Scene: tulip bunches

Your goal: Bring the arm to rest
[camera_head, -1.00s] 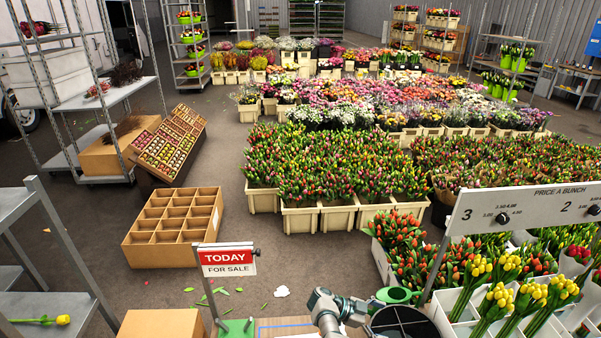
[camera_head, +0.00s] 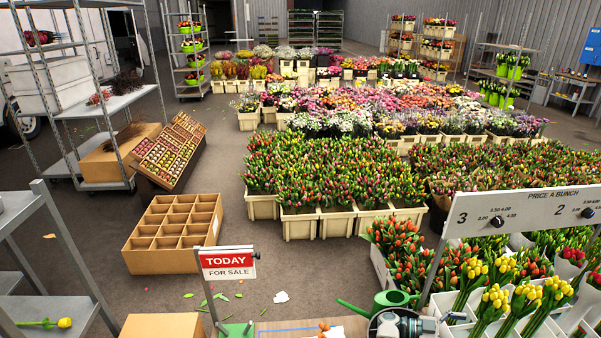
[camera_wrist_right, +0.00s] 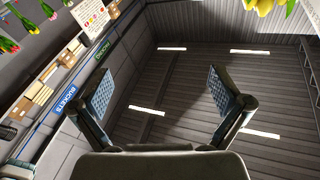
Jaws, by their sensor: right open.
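My right gripper (camera_wrist_right: 156,92) is open and empty in the right wrist view, its two fingers spread wide with nothing between them. Behind the fingers the wrist view shows a dark ribbed surface with light strips. Part of my arm (camera_head: 405,324) shows at the bottom edge of the head view, in front of a dark round container and beside a green watering can (camera_head: 391,300). My left gripper is in neither view.
A price board (camera_head: 527,209) stands at the right above yellow tulips (camera_head: 494,298) in white bins. A "TODAY FOR SALE" sign (camera_head: 228,263) stands at lower centre. An empty divided cardboard box (camera_head: 172,232) lies on the floor. Bare floor shows around it.

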